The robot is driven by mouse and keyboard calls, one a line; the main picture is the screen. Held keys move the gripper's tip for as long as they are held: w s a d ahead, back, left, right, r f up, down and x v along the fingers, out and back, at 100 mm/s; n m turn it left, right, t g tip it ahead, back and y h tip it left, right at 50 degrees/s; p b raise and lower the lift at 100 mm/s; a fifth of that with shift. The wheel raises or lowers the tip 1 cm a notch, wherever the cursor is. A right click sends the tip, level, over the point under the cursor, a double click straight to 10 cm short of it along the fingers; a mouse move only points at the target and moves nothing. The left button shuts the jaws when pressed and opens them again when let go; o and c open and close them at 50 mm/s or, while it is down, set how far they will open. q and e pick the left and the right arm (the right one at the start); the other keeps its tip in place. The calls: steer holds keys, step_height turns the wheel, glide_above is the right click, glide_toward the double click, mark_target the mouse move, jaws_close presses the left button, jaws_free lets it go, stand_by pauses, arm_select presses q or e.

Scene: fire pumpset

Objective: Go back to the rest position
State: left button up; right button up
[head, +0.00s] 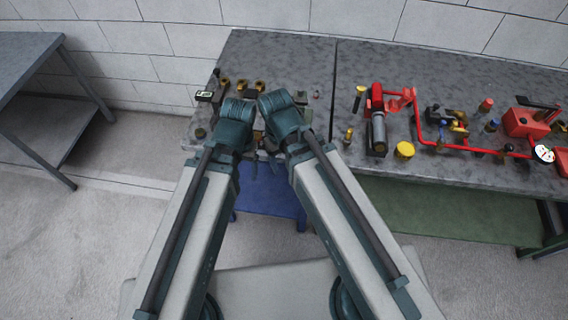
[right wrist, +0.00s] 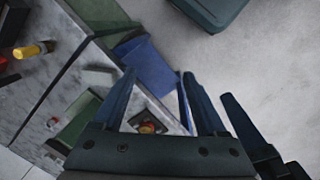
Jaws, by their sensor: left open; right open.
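Both my arms reach forward from the bottom of the head view, with their wrists close together over the front left of the workbench (head: 300,52). My left gripper (head: 247,166) points down near the bench's front edge, partly hidden by its wrist. My right gripper (head: 275,164) is beside it, also mostly hidden. In the right wrist view my right gripper (right wrist: 159,74) has its two dark blue fingers apart with nothing held between them. Another dark blue finger, apparently of my left gripper, shows close to its right.
Small brass fittings (head: 241,86) lie around my wrists. A red pipe assembly (head: 420,125) with a yellow cap (head: 404,150) and a gauge (head: 543,153) is on the right. A grey side table (head: 22,60) stands at left. Floor is clear at left.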

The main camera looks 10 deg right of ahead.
steer(key=shift+s+a+m, duration=0.3)
steer(key=shift+s+m, duration=0.4)
steer(key=shift+m, duration=0.3)
